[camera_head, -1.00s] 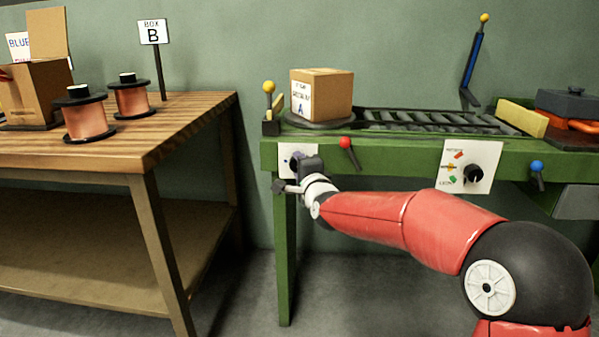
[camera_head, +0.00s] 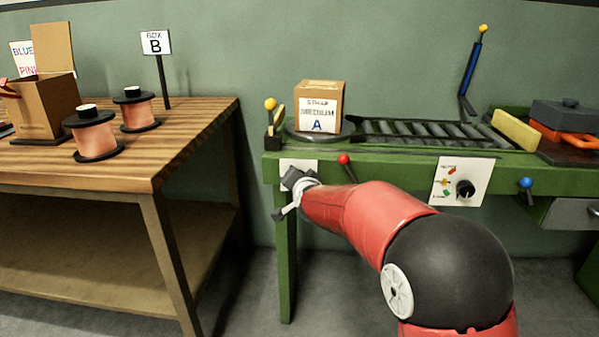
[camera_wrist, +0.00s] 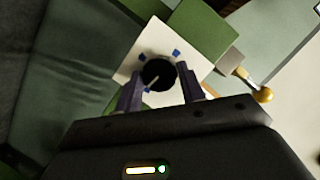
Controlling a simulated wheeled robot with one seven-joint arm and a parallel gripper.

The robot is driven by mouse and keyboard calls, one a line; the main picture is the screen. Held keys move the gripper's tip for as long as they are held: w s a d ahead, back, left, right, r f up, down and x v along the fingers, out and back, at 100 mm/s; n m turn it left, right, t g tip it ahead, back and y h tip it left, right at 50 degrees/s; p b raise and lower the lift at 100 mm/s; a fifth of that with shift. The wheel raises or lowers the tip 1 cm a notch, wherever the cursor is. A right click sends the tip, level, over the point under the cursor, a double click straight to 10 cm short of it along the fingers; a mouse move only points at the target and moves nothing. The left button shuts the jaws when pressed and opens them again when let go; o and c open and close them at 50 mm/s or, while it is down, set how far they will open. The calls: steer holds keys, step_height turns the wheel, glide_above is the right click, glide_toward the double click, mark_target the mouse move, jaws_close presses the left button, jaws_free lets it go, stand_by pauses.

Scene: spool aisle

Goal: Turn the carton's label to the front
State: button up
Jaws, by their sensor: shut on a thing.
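The carton (camera_head: 320,106) stands upright on a dark round turntable (camera_head: 345,132) at the left end of the green conveyor bench. Its white label, with a large blue letter A, faces the front in the head view. My gripper (camera_head: 290,187) is at the white plate on the bench's front left corner, below the carton. In the wrist view, my gripper (camera_wrist: 161,90) has its two fingers on either side of a black knob (camera_wrist: 157,74) on that white plate (camera_wrist: 128,68), shut on it. The knob is hidden in the head view.
A red-knobbed lever (camera_head: 344,160) sticks out just right of my gripper. Further right are a dial panel (camera_head: 461,182) and a blue-knobbed lever (camera_head: 526,183). A yellow-knobbed post (camera_head: 270,104) stands left of the carton. A wooden table (camera_head: 150,167) with spools is at the left.

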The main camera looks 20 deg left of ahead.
steer(key=shift+n+p, duration=0.4)
steer(key=shift+n, duration=0.1)
steer(key=o, duration=1)
steer(key=shift+h, duration=0.3)
steer(key=v, duration=0.7)
steer(key=shift+s+d+r, duration=0.1)
steer(key=shift+s+d, duration=0.1)
steer(key=shift+s, duration=0.1)
